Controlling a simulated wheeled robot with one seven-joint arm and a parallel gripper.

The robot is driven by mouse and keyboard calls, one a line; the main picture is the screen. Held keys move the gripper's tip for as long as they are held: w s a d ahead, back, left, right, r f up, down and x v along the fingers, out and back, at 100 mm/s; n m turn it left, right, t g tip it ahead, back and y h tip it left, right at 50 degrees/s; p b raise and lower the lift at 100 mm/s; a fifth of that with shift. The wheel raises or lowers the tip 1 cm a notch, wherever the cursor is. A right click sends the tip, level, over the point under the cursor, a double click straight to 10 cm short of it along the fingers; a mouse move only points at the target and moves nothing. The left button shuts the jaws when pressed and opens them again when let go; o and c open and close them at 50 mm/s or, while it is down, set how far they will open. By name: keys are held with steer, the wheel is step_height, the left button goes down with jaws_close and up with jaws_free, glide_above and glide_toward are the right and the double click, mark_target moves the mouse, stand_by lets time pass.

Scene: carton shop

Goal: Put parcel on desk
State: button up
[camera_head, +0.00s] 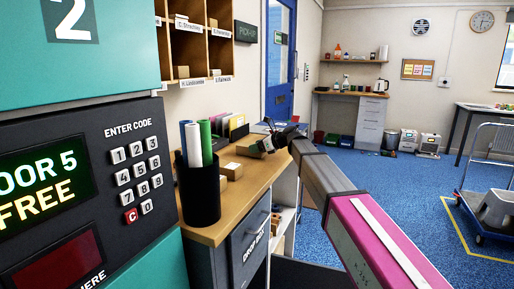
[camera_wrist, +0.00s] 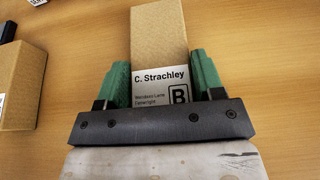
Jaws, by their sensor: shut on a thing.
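My gripper (camera_wrist: 161,82) has green fingers and is shut on a brown carton parcel (camera_wrist: 158,32). The parcel's white label reads "C. Strachley" with a boxed "B". The wooden desk top (camera_wrist: 255,60) fills the view behind it; I cannot tell whether the parcel touches it. In the head view my gripper (camera_head: 263,146) is low over the desk (camera_head: 210,233), past the black pen pot. The held parcel is small and partly hidden there.
Another carton (camera_wrist: 22,85) lies left of the parcel. A black pot (camera_head: 198,190) with coloured rolls stands at the near desk end. Pigeonholes (camera_head: 188,45) hang above, and a keypad locker (camera_head: 130,150) is at left. Blue floor (camera_head: 405,180) is open to the right.

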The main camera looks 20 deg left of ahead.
steer(key=o, duration=1)
steer(key=shift+f, duration=0.1)
steer(key=shift+o, duration=0.2)
steer(key=v, duration=1.2)
